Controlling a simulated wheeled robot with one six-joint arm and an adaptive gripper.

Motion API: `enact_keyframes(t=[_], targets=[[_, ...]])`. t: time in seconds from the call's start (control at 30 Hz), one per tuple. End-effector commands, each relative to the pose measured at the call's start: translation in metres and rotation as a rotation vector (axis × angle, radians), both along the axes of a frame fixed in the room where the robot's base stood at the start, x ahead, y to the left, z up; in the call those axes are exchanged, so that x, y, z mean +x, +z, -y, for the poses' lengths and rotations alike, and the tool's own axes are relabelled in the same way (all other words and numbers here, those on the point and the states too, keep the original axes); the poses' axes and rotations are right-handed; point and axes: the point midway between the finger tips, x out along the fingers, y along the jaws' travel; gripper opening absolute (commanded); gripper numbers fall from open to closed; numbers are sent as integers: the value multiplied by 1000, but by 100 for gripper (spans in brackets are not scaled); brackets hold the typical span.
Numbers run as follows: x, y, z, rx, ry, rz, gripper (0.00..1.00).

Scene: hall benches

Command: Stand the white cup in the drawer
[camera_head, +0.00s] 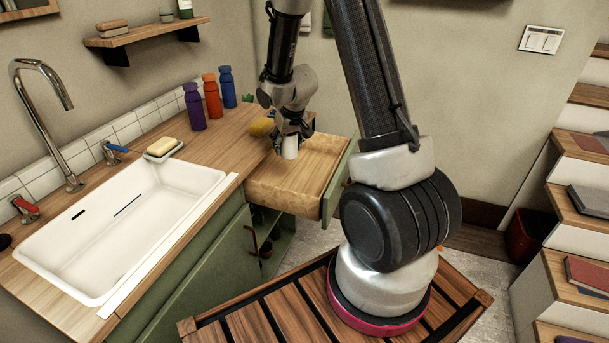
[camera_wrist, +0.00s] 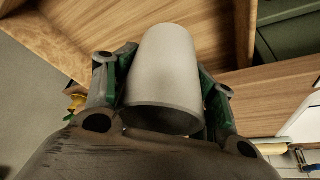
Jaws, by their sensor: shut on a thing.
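The white cup (camera_head: 290,148) is held in my gripper (camera_head: 287,137) over the open drawer (camera_head: 290,188). In the wrist view the cup (camera_wrist: 163,75) sits between the two fingers of my gripper (camera_wrist: 163,100), which is shut on its sides. The drawer is pulled out below the counter and its wooden inside shows around the cup. I cannot tell whether the cup's base touches the drawer floor.
Purple, orange and blue bottles (camera_head: 212,96) stand on the counter behind. A yellow object (camera_head: 262,127) lies close to my gripper's left. A white sink (camera_head: 130,225) with a tap fills the left. Stairs (camera_head: 578,190) rise at right.

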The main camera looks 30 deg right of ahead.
Motion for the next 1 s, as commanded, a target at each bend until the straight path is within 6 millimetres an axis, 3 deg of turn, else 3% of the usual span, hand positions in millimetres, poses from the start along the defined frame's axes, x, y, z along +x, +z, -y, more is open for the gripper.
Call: enact_keyframes(t=[0.1,0.23,0.5,0.83,1.0], targets=[[-2,-23,29,-1,-27,-1,27],[-3,-38,44,-2,-40,2,27],[-4,-87,48,-3,-42,1,27],[-4,-130,48,-3,-42,1,27],[-3,-139,48,-4,-41,5,27]])
